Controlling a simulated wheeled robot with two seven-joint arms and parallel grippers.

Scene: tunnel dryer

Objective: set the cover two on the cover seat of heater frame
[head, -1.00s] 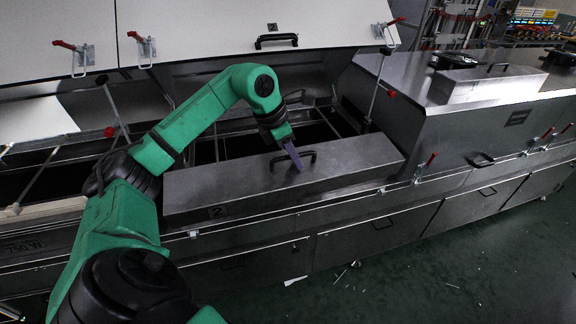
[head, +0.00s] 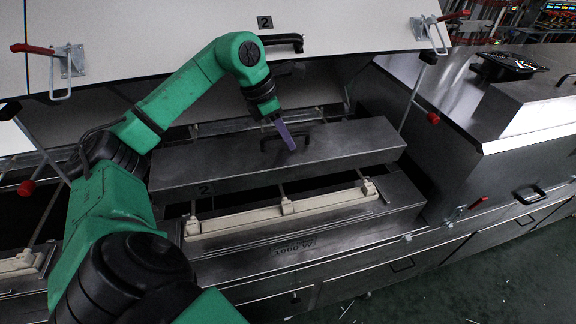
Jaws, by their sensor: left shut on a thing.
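Cover two (head: 340,141) is a long grey metal box-shaped lid with a black handle on top and a "2" on its front left. My left gripper (head: 286,138) has purple fingers and is shut on its handle. The cover hangs roughly level, above and behind a pale cream heater bar (head: 330,201) on the heater frame (head: 310,225), which is marked "1000 W". The cover hides much of the dark opening behind it, and I cannot tell whether it touches anything there. My right gripper is not in view.
A raised white hood panel (head: 150,45) marked "2" stands open behind the cover. Thin prop rods with red knobs rise at both sides, one close to the cover's right end (head: 421,85). A closed steel housing (head: 500,110) stands at the right.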

